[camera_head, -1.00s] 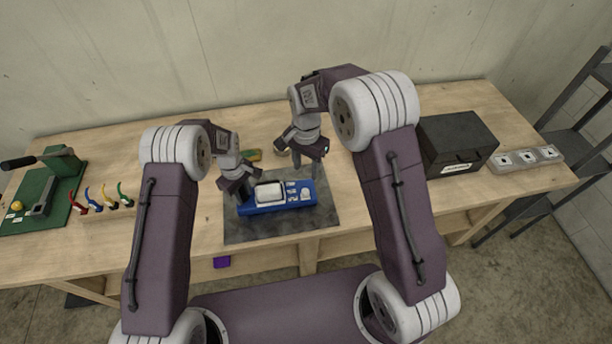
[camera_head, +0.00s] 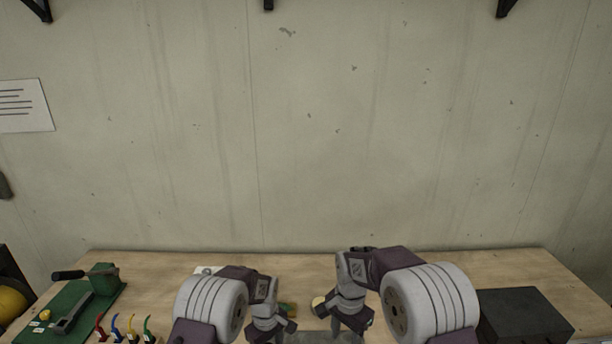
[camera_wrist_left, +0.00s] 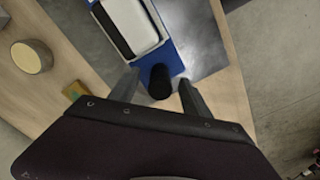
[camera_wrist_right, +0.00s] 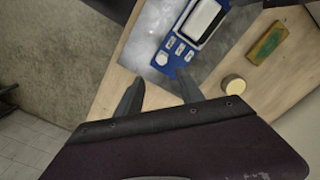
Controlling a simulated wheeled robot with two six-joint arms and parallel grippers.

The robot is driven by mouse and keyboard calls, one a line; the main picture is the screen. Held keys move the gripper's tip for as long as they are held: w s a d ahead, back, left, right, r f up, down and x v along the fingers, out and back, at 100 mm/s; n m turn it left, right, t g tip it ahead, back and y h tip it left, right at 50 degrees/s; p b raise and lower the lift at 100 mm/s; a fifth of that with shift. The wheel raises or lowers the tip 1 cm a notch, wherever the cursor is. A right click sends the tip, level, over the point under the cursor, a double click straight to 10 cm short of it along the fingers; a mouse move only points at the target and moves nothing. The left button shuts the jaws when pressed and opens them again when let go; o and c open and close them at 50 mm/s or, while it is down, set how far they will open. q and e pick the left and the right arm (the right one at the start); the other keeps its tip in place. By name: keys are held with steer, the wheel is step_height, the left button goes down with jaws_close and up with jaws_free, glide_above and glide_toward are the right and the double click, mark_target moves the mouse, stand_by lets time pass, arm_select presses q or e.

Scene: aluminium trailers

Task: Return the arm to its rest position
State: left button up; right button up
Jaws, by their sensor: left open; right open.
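My left gripper (camera_wrist_left: 157,88) is open in the left wrist view. A black round knob (camera_wrist_left: 160,83) at the end of a blue device (camera_wrist_left: 172,62) shows between its fingers; I cannot tell whether they touch it. My right gripper (camera_wrist_right: 158,92) is open in the right wrist view, with nothing between its fingers. The blue device (camera_wrist_right: 180,60), with a pale screen, lies beyond its fingertips on a grey mat (camera_wrist_right: 150,35). In the head view both arms reach over the bench from below, and their fingertips and the device are cut off or hidden.
A black box (camera_head: 522,315) is at the right. A green board (camera_head: 45,320) with a lever tool and several coloured hooks are at the left. A round cream-topped piece (camera_wrist_right: 234,84) and a green-yellow block (camera_wrist_right: 267,42) lie near the device.

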arm_select(q)
step_height(320, 180, up, 8)
steer(key=shift+r, duration=0.15)
steer(key=shift+a+f+b, duration=0.15)
steer(key=shift+f+b, duration=0.1)
steer(key=shift+b, duration=0.1)
steer(key=shift+w+a+r+t+b, duration=0.35)
steer(key=shift+w+r+t+b, duration=0.05)
steer(key=shift+w+r+b, duration=0.3)
steer(key=s+a+f+m+b, duration=0.2)
steer(key=s+m, duration=0.1)
steer(key=s, duration=0.4)
steer(key=s+a+f+m+b, duration=0.1)
steer(key=s+a+m+b, duration=0.1)
steer(key=s, duration=0.6)
steer(key=s+a+f+m+b, duration=0.2)
steer(key=s+m, duration=0.2)
steer(key=s, duration=0.3)
steer(key=shift+s+a+f, duration=0.3)
steer(key=shift+a, duration=0.05)
arm_select(e)
steer(key=s+d+f+n, duration=0.3)
steer(key=s+n, duration=0.1)
steer(key=s, duration=0.5)
steer(key=s+d+f+n+t, duration=0.1)
steer(key=s+d+f+n, duration=0.3)
steer(key=s, duration=0.4)
steer(key=shift+s+d+n, duration=0.3)
steer(key=shift+s+n, duration=0.1)
